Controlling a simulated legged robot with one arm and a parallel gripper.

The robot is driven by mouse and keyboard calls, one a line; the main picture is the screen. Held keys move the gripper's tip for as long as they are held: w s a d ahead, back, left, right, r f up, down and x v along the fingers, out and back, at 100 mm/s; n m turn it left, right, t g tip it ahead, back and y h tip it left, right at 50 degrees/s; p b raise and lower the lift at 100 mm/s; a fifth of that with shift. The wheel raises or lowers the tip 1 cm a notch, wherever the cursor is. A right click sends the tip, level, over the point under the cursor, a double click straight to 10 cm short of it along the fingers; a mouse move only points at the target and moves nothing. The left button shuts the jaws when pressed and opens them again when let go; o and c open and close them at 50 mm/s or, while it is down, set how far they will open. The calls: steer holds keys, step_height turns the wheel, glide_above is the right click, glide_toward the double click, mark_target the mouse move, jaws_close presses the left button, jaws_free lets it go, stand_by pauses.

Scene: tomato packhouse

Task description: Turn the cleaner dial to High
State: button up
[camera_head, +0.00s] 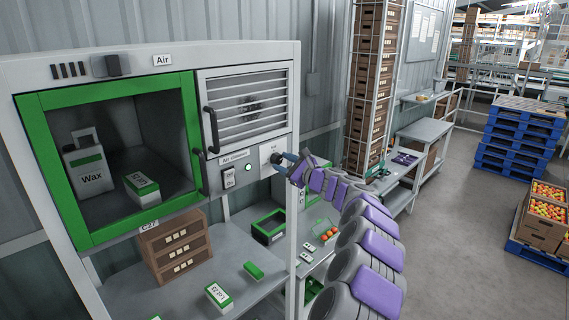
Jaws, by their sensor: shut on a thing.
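The cleaner is a grey cabinet (150,55) with a green-framed window at left and a white slatted vent panel (250,100) at right. Below the vent is a control strip (215,178) with a label reading "Air Cleaner", a lit green button (248,167) and a small switch plate (229,178). The dark dial (276,158) sits at the strip's right end. My gripper (283,161) reaches it from the right and is shut on it. The jaws and arm hide much of the dial, so its setting cannot be read.
A wax jug (90,170) and a small box (142,187) stand inside the cabinet. A brown drawer box (175,245) and green-and-white boxes (218,297) lie on the shelf below. Dark handles (211,130) stick out beside the vent. Open floor (455,240) lies at right, near blue pallets (520,135).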

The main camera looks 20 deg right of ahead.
steer(key=shift+r, duration=0.2)
steer(key=o, duration=1.1)
steer(key=shift+a, duration=0.1)
steer(key=shift+c, duration=0.2)
steer(key=b+v, duration=0.3)
steer(key=v, duration=1.4)
steer(key=shift+b, duration=0.35)
steer(key=shift+s, duration=0.1)
